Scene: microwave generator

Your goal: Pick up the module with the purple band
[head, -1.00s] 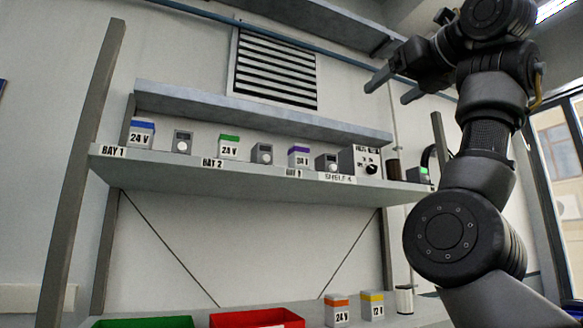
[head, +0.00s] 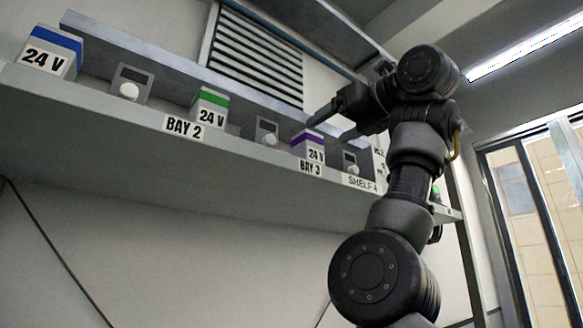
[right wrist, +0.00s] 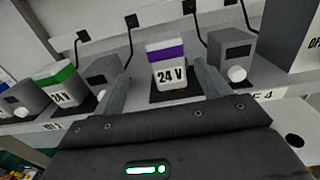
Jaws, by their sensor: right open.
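The module with the purple band (head: 308,147) is a white block marked 24 V. It stands on the shelf (head: 240,155) behind the BAY 3 label. In the right wrist view the purple-banded module (right wrist: 168,68) stands upright on a dark pad, between and beyond my two fingertips. My right gripper (head: 330,122) is open and empty, close to the module at about its top height in the head view. The right wrist view shows its fingers (right wrist: 162,85) spread to either side of the module, with no contact visible. My left gripper is not in view.
A green-banded module (head: 210,108) and a blue-banded module (head: 50,52) stand further left on the shelf. Grey boxes with white knobs (head: 266,131) stand between the modules, one on each side of the purple-banded one. A grey raised ledge runs behind them.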

